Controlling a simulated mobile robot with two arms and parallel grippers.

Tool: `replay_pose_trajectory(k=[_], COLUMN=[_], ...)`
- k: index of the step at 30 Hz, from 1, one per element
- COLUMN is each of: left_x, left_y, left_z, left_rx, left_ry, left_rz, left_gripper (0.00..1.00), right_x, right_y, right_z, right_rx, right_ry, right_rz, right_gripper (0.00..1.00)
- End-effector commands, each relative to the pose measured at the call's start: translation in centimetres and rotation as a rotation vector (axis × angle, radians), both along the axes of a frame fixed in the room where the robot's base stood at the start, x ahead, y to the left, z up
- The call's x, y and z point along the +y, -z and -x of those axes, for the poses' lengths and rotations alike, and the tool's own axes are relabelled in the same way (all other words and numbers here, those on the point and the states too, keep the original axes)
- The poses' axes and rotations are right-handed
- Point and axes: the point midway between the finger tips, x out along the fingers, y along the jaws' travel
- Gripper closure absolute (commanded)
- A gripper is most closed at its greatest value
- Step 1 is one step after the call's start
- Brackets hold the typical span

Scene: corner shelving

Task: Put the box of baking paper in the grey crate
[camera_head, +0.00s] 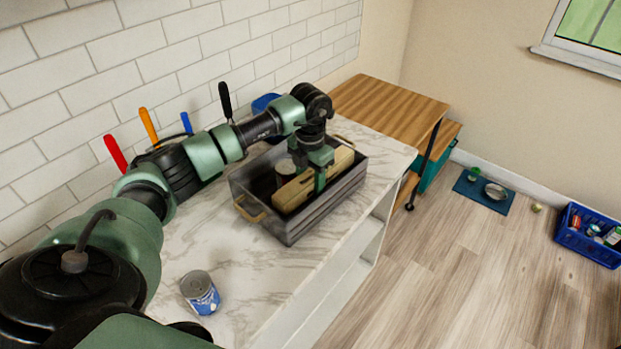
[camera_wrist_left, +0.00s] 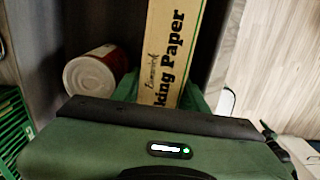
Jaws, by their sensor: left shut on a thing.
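The box of baking paper (camera_head: 291,193) is long and light tan. It lies lengthwise within the opening of the grey crate (camera_head: 325,208), which stands on the marble counter. My left gripper (camera_head: 320,181) reaches down over the crate and is shut on the box near its middle. In the left wrist view the box (camera_wrist_left: 170,50) shows its "Baking Paper" print, partly hidden by my gripper. The crate's inner wall (camera_wrist_left: 40,45) is beside it. I cannot tell whether the box touches the crate floor. My right gripper is not in view.
A can (camera_head: 285,169) is in the crate beside the box; it also shows in the left wrist view (camera_wrist_left: 93,72). A wooden table (camera_head: 390,105) is behind. A blue basket (camera_head: 590,245) is on the floor.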

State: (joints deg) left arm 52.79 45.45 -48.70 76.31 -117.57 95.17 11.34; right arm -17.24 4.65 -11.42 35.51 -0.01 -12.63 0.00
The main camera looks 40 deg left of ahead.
Motion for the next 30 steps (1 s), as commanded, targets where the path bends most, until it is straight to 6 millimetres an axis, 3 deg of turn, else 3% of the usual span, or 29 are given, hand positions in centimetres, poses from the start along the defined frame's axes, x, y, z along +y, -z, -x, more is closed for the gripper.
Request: replay_pose_trajectory(k=[22, 23, 24, 30], left_x=[0.0, 0.0, 0.0, 0.0], left_y=[1.2, 1.2, 1.2, 1.2], left_z=[0.0, 0.0, 0.0, 0.0], left_rx=[-0.001, 0.000, 0.000, 0.000], left_ry=[0.001, 0.001, 0.001, 0.001], left_rz=[-0.001, -0.001, -0.001, -0.001], left_gripper=[1.00, 0.51, 0.47, 0.47], right_x=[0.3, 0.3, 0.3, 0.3], right_y=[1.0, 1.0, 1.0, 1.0], right_z=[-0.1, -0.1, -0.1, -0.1], right_rx=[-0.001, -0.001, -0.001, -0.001], right_ry=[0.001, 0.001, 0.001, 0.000], right_rz=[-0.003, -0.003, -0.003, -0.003], right_gripper=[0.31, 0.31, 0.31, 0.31])
